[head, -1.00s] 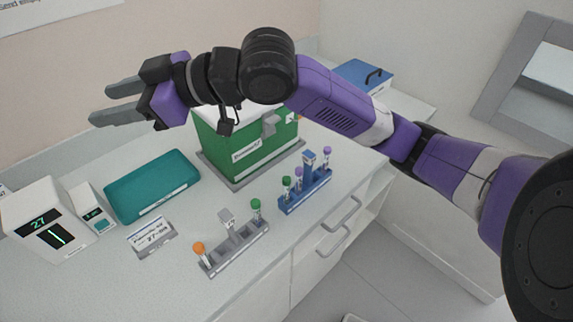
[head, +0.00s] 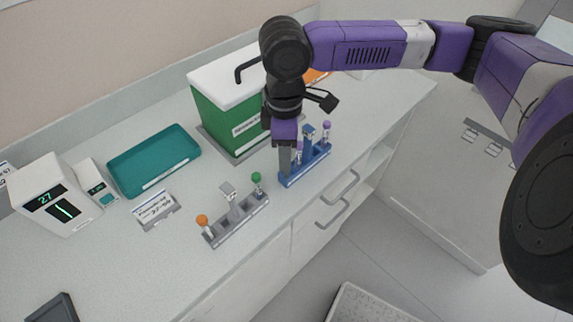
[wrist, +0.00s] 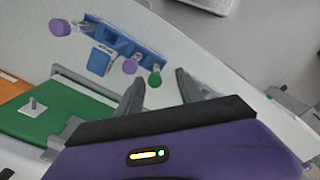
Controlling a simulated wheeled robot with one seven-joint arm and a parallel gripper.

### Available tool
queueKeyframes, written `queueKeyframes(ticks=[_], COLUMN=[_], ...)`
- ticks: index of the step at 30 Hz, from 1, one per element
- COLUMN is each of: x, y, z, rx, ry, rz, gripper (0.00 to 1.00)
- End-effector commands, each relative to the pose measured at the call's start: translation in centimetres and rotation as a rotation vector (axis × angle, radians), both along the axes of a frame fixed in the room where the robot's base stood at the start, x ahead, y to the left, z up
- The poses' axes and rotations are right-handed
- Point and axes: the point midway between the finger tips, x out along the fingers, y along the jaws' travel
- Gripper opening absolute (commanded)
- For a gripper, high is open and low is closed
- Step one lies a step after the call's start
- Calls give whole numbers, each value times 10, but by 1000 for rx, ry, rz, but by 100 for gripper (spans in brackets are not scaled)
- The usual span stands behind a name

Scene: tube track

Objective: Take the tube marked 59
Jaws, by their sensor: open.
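The blue rack (head: 315,168) holds a green-capped tube and two purple-capped tubes. In the wrist view the green cap (wrist: 155,79) lies between my fingertips in the picture, with one purple cap (wrist: 130,66) beside it and the other purple cap (wrist: 60,27) at the far end. My gripper (head: 285,172) points down at the rack's near end, open and empty, and hides the green-capped tube in the head view. Its height above the cap is unclear. A grey rack (head: 240,225) holds an orange-capped tube (head: 203,221) and a green-capped tube (head: 257,179). I cannot read 59 on any tube.
A green box (head: 218,124) with a white lid stands behind the blue rack. A teal tray (head: 153,160), a small label card (head: 156,209) and a white device (head: 52,197) reading 27 are at the left. The counter's front edge runs close to both racks.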

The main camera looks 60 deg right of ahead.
Motion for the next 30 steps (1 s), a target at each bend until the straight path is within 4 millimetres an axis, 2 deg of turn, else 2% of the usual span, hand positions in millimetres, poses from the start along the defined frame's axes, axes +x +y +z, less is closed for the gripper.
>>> queueKeyframes(ticks=[12,21,22,28,30], x=[1,2,2,2,2], y=[-8,-8,-8,-8,-8], z=[-49,-56,-56,-55,-55], rx=[2,1,1,1,1], ry=[-1,-4,-4,-4,-4], rz=[1,1,1,1,1], gripper=[44,44,42,3,0])
